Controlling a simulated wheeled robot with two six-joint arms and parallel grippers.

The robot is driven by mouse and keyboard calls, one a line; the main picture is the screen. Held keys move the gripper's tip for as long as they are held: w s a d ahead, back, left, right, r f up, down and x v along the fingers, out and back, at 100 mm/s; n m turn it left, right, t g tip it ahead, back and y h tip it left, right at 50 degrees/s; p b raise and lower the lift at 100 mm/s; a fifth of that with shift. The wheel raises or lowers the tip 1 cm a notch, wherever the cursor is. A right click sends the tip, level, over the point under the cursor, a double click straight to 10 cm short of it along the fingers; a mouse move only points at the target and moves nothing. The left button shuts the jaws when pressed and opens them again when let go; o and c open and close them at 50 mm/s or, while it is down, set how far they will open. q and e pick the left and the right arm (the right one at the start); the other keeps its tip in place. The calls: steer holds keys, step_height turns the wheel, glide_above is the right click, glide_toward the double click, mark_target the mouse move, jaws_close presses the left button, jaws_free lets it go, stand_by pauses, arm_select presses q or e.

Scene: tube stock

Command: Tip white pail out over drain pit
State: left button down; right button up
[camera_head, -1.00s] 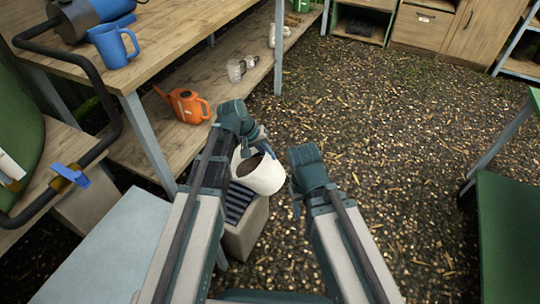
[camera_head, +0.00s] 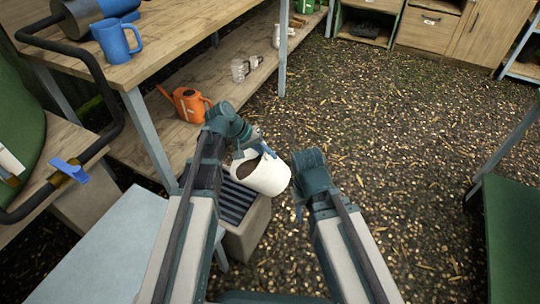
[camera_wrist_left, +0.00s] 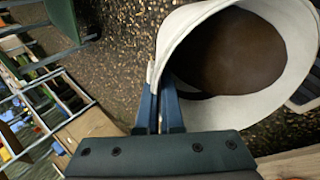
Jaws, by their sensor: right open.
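The white pail (camera_head: 268,178) hangs from my left gripper (camera_head: 258,150), which is shut on its rim. In the left wrist view the blue fingers pinch the rim of the pail (camera_wrist_left: 285,105), and dark brown contents show inside. The pail leans a little, its mouth facing up and toward the left. The drain pit (camera_head: 255,225) is a pale block with a dark slatted grate on top. In the head view the pail overlaps the pit's upper right part; its height above it is hard to tell. My right gripper (camera_head: 299,203) is open and empty, right of the pail.
A wooden bench (camera_head: 170,45) holds a blue mug (camera_head: 115,42). An orange watering can (camera_head: 188,104) stands on its lower shelf. A pale tabletop (camera_head: 110,250) lies left of the pit, and a green surface (camera_head: 512,225) is at the right. The gravel floor between is clear.

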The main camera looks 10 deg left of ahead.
arm_select(q)
steer(key=shift+a+r+h, duration=0.7)
steer(key=shift+r+h, duration=0.2)
steer(key=shift+r, duration=0.15)
steer(key=a+r+t+h+b, duration=0.1)
steer(key=a+r+h+b, duration=0.4)
steer(key=a+h+b, duration=0.2)
steer(key=shift+s+a+n+h+b, duration=0.3)
steer(key=shift+s+a+h+b, duration=0.1)
steer(key=shift+a+b, duration=0.5)
arm_select(e)
step_height(320, 180, down, 9)
steer(key=shift+r, duration=0.2)
stand_by(1.4)
arm_select(q)
steer(key=shift+a+r, duration=0.1)
steer(key=shift+a, duration=0.3)
arm_select(e)
steer(key=shift+f, duration=0.3)
stand_by(1.7)
